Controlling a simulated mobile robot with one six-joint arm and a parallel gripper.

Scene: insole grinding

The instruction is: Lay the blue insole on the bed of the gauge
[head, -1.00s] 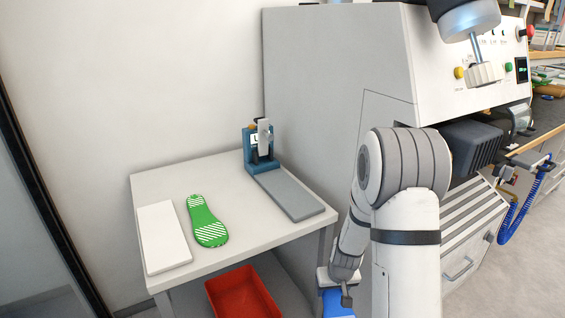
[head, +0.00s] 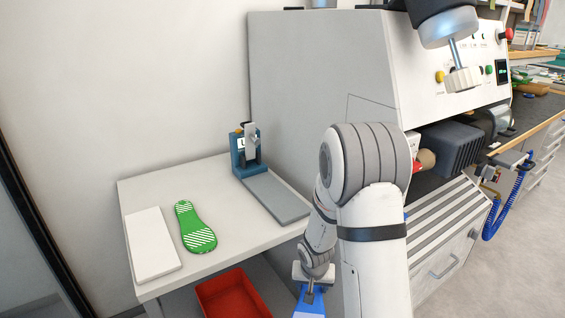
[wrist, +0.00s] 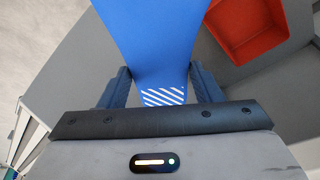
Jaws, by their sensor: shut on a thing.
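The blue insole (wrist: 155,45) is held between the two fingers of my gripper (wrist: 158,88), which is shut on it. In the wrist view its white-striped end lies near the palm and the rest runs out past the top of the picture. In the head view only a small part of the insole (head: 310,300) shows at the bottom edge, below my gripper (head: 312,292). The gauge (head: 247,152) stands at the back right of the table. Its flat grey bed (head: 276,199) reaches toward the front right and is bare. My gripper is in front of the table, lower right of the bed.
A green insole (head: 196,228) and a white slab (head: 152,245) lie on the left of the table (head: 225,240). A red bin (head: 233,296) sits below the table; it also shows in the wrist view (wrist: 250,30). The grinding machine (head: 315,80) stands to the right.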

